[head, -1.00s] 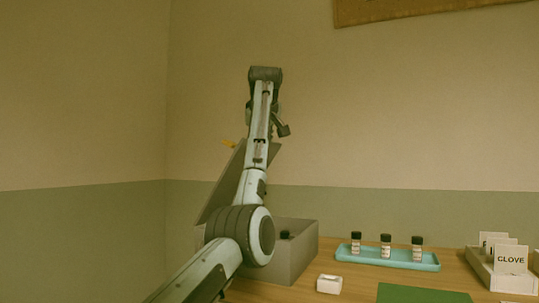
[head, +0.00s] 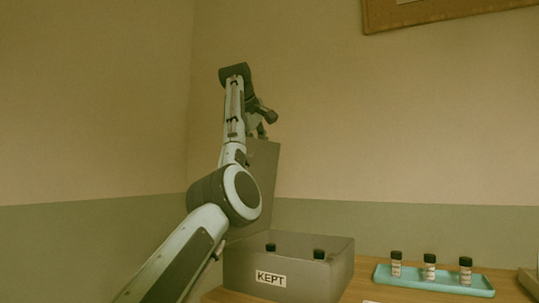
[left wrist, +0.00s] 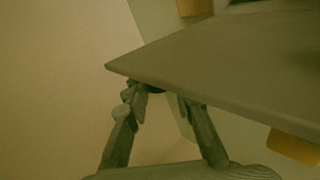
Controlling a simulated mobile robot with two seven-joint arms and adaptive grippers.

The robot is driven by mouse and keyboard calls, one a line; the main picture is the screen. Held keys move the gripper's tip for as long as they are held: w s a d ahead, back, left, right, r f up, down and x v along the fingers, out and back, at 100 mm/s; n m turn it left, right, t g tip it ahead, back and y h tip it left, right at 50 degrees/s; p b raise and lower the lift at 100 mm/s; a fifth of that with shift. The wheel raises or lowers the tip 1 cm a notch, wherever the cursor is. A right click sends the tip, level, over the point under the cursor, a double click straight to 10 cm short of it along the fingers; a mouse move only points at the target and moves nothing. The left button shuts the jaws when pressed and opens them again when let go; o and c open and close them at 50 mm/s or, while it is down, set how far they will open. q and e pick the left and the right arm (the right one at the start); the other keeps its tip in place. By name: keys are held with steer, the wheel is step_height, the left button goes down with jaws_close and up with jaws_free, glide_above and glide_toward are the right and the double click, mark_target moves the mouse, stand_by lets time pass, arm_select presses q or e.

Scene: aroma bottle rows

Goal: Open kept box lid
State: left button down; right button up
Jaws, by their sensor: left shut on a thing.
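The kept box (head: 325,282) is grey, with a "KEPT" label (head: 270,278) on its front. Its grey lid (head: 262,180) stands up steeply at the left side, partly behind my left arm, and the box is open at the top. My left gripper (head: 258,128) is at the lid's upper edge. In the left wrist view the lid (left wrist: 235,70) fills the upper right, and the fingers of my left gripper (left wrist: 168,112) are at its edge near a corner, shut on it. The exact contact is partly hidden. My right gripper is not in view.
Two dark-capped bottles, left (head: 270,248) and right (head: 319,255), show inside the box. A teal tray (head: 435,280) with three bottles stands on the wooden table to the right. A framed board (head: 440,10) hangs on the wall.

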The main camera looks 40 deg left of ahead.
arm_select(q)
steer(key=shift+s+a, duration=0.15)
steer(key=shift+a, duration=0.35)
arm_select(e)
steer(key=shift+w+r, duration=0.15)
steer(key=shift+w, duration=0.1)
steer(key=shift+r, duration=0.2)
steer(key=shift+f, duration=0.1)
arm_select(q)
steer(key=c, duration=1.3)
jaws_free()
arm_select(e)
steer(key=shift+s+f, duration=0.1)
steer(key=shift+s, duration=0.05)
arm_select(q)
steer(key=v, duration=1.2)
steer(key=shift+a, duration=0.2)
